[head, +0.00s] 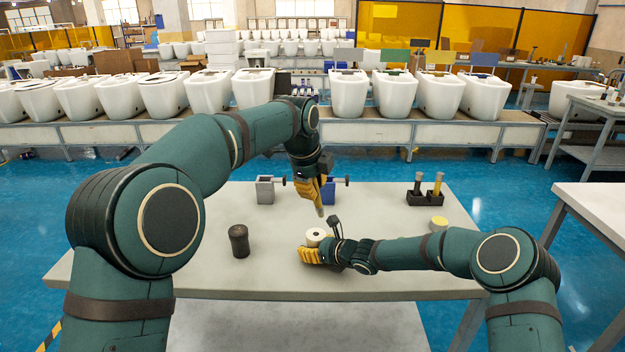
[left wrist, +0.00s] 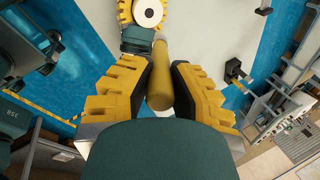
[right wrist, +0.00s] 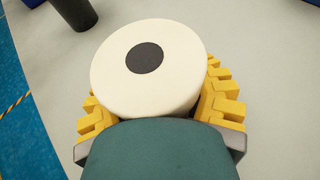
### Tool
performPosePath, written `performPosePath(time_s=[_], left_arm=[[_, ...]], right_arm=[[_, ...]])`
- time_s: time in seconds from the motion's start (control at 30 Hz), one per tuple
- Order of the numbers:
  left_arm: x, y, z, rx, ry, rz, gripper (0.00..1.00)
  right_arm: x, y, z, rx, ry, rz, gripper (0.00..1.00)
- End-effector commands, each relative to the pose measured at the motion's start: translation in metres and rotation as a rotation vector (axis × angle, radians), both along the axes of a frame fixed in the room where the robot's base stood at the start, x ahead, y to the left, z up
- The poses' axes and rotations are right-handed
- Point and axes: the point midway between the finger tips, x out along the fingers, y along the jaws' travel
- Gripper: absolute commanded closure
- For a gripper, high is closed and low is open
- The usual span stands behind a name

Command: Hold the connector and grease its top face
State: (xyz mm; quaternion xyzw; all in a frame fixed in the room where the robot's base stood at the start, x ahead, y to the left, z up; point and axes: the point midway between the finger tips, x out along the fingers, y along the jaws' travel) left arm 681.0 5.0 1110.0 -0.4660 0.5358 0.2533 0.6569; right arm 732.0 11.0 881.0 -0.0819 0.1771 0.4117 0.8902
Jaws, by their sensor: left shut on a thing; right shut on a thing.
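The connector (head: 314,236) is a thick white ring with a dark round hole in its top face. My right gripper (head: 312,254) is shut around its sides near the table's middle, and its top face (right wrist: 185,50) is uncovered in the right wrist view. My left gripper (head: 316,188) is shut on a yellow stick (left wrist: 160,80) with a paler tip pointing down. In the head view the tip is just above and behind the connector, apart from it. In the left wrist view the connector (left wrist: 148,12) is beyond the stick's end. I cannot make out any grease.
A dark cylinder (head: 239,241) stands left of the connector. A grey vise (head: 265,191) and a blue vise (head: 328,192) stand behind. At the right are a black rack (head: 425,199) with two upright sticks and a yellow round piece (head: 438,223). The table front (head: 220,280) is clear.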

Motion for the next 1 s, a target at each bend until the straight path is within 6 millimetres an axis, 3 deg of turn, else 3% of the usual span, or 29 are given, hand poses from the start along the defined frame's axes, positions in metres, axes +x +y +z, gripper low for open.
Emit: performPosePath(time_s=[0.63, 1.0], left_arm=[[-0.003, 0.000, -0.044, 0.004, -0.006, 0.000, 1.00], [-0.003, 0.000, -0.050, 0.004, -0.006, 0.000, 1.00]], right_arm=[[0.000, 0.000, 0.000, 0.001, -0.001, 0.000, 0.79], [0.000, 0.000, 0.000, 0.001, -0.001, 0.000, 0.79]])
